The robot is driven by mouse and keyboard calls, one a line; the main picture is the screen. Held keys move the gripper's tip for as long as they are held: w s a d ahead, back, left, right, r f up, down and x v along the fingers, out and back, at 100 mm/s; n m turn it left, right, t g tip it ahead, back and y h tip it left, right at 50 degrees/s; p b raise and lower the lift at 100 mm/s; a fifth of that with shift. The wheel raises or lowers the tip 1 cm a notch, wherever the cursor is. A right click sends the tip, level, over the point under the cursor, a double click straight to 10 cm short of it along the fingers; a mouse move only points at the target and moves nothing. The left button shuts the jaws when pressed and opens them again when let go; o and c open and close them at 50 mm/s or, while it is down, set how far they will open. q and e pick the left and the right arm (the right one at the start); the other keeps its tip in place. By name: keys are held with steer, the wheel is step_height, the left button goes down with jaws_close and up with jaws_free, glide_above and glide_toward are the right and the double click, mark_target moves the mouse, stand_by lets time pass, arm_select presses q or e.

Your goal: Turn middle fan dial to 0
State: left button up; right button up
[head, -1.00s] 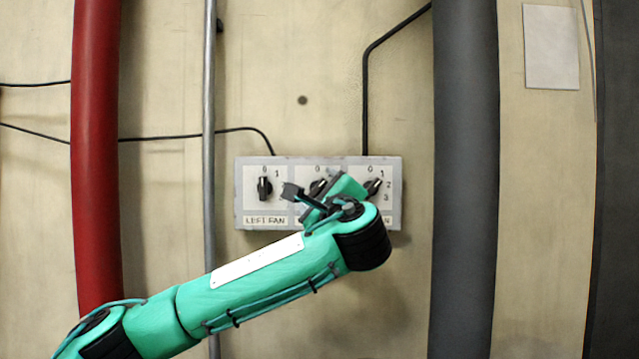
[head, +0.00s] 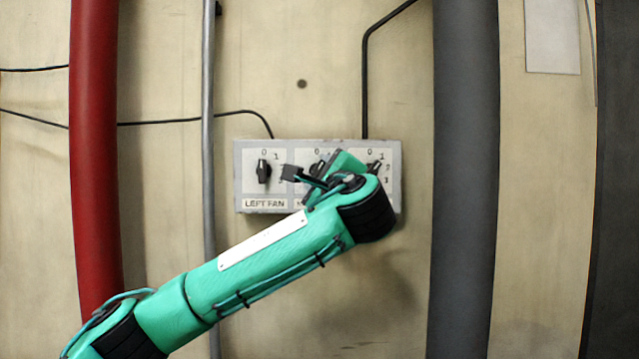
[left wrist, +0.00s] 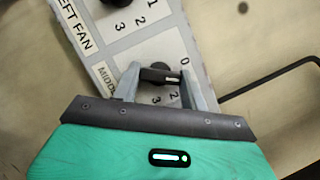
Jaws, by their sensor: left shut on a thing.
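The middle fan dial (left wrist: 158,73) is a black knob on a pale panel with printed numbers 0, 2 and 3 visible around it. In the left wrist view a white mark on its right end points between 0 and 2. My left gripper (left wrist: 161,80) is shut on this dial, one finger on each side. In the head view the middle dial (head: 317,168) is partly hidden by my teal left gripper (head: 325,174), whose fingertips do not show clearly there. My right gripper is not in view.
The grey control box (head: 238,180) also carries the left fan dial (head: 263,171) and a right dial (head: 374,167), close beside my gripper. A red pipe (head: 95,150), a thin grey pipe (head: 208,120) and a thick dark pipe (head: 464,180) run vertically. Black cables cross the wall.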

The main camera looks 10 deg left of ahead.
arm_select(q)
steer(key=shift+d+n+g+b, duration=0.1)
steer(key=shift+n+g+b, duration=0.55)
steer(key=shift+n+b, duration=1.05)
steer(key=shift+n+g+b, duration=0.65)
steer(key=shift+n+b, duration=0.85)
steer(key=shift+n, duration=0.3)
steer(key=o, duration=1)
steer(key=shift+r, duration=0.15)
